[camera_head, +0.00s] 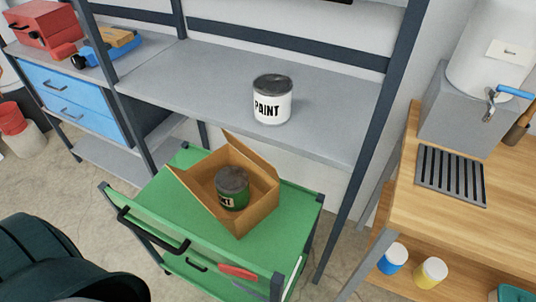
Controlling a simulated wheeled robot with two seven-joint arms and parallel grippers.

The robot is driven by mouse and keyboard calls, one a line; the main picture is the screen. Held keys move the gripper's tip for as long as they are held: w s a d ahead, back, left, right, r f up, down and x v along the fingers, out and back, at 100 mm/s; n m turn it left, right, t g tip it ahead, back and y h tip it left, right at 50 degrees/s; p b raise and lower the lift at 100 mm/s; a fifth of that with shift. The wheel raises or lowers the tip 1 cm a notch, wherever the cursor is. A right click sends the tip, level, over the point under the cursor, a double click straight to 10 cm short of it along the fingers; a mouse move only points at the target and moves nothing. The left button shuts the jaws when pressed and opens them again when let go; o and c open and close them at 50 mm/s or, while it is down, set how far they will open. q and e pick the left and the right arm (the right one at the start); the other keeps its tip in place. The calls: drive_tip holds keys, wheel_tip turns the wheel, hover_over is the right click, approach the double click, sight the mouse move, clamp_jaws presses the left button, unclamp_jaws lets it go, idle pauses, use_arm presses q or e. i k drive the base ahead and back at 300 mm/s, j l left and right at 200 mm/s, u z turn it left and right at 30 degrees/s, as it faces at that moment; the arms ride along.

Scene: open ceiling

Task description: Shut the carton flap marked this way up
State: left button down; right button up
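An open brown cardboard carton (262,218) stands on top of a green cart (160,208). A green can with a dark lid (232,190) sits inside it. One flap (250,155) stands up at the carton's far side. Another flap (192,192) sticks outward at its left side. I cannot read a "this way up" marking on either flap. Neither of my grippers is in view.
The cart has a black handle (150,232) in front and a red-handled tool (238,272) at its front right. A white paint can (272,100) stands on the grey shelf (190,75) behind. A wooden bench (440,215) is at the right. A dark green rounded object (60,262) fills the lower left.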

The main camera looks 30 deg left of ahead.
sight(268, 168)
drive_tip(key=l+u, duration=0.35)
drive_tip(key=l, duration=0.45)
drive_tip(key=k+l+u, duration=0.1)
drive_tip(key=l+u, duration=0.25)
drive_tip(key=l, duration=0.4)
